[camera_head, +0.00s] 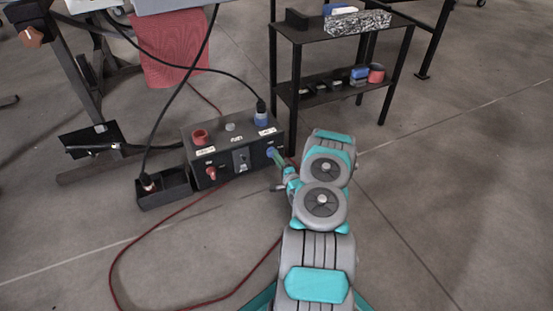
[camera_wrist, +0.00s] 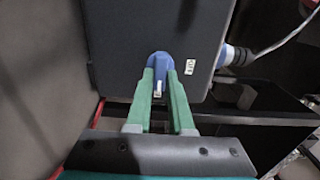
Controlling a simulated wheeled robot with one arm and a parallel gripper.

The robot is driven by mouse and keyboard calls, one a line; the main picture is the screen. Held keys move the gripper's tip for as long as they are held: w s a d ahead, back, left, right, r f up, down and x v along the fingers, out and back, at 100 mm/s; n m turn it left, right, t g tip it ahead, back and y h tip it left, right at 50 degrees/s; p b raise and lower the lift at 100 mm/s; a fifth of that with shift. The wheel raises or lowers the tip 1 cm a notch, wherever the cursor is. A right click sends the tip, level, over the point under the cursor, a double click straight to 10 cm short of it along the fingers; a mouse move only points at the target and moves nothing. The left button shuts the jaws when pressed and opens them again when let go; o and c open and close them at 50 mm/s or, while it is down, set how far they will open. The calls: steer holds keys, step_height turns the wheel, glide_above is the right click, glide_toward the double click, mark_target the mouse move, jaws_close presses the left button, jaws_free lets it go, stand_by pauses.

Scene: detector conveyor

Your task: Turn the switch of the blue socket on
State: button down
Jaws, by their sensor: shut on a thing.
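A dark control box (camera_head: 222,134) stands on the floor. A blue socket with a plug and black cable (camera_head: 262,118) is on its top right. The plug also shows at the right in the wrist view (camera_wrist: 234,56). The blue rotary switch (camera_wrist: 160,62) is on the box's front face below that socket, with a small white label beside it. My gripper (camera_wrist: 161,88) has its two green fingers on either side of the switch, shut on it. In the head view my gripper (camera_head: 279,163) reaches the box's right front; the fingers partly hide the switch.
A red socket (camera_head: 200,136) and a red switch (camera_head: 211,173) are on the box's left side. A black open tray (camera_head: 166,190) is left of the box. A black shelf (camera_head: 340,32) stands behind right. A red cable (camera_head: 116,270) curves over the floor.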

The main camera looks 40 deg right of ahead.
stand_by(0.4)
steer(key=c, duration=0.8)
jaws_free()
steer(key=p+v, duration=0.1)
steer(key=v, duration=0.6)
steer(key=shift+s+a, duration=0.15)
steer(key=shift+s, duration=0.25)
